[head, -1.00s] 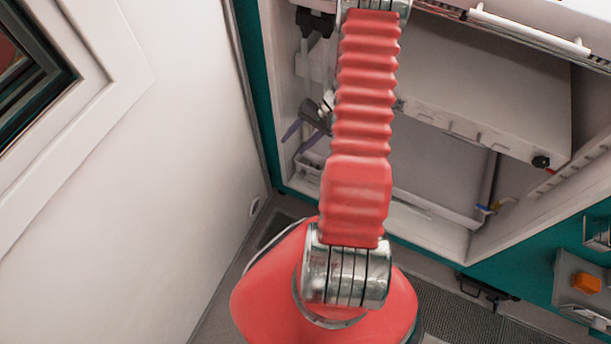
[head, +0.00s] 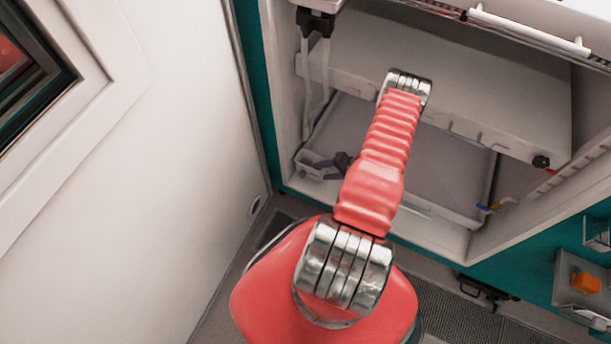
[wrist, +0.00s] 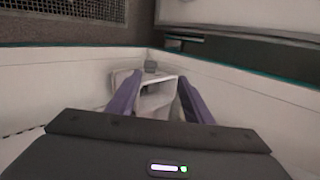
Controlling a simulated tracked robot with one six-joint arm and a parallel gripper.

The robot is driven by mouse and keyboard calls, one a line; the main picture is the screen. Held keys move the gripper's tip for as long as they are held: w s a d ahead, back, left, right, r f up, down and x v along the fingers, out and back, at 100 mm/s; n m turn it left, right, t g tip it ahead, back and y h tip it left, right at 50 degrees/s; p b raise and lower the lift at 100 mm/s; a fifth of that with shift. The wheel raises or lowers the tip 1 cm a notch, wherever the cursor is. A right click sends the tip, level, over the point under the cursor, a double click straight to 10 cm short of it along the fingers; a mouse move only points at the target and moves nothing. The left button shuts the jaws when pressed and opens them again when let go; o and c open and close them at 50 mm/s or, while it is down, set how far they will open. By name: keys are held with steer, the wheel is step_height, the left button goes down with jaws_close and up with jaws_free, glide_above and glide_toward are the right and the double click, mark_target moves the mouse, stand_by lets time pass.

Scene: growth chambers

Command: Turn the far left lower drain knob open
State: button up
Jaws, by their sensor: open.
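My gripper (head: 326,163) is low in the left corner of the open chamber, its dark body partly hidden behind my red arm. In the wrist view its two purple fingers (wrist: 160,84) are apart. A white open-framed fitting (wrist: 157,101) lies between and just beyond them, with no clear contact. A small grey block or knob (wrist: 151,66) sits behind it in the corner; I cannot tell whether this is the drain knob. In the head view a white holder (head: 311,167) stands at the gripper. No far left lower drain knob can be made out clearly there.
A white shelf (head: 480,85) hangs above, with a black knob (head: 541,161) at its front right. A blue and yellow valve (head: 492,208) is at the lower right. Pale tubes (head: 306,85) run down the left wall. An open white door (head: 150,170) stands at left.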

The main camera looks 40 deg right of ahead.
mark_target(303, 176)
steer(key=f, duration=0.1)
steer(key=d+f, duration=0.1)
steer(key=shift+s+f+h, duration=0.3)
steer(key=x, duration=1.3)
steer(key=shift+w+f, duration=0.15)
steer(key=shift+w, duration=0.25)
steer(key=shift+c, duration=0.4)
steer(key=c, duration=1)
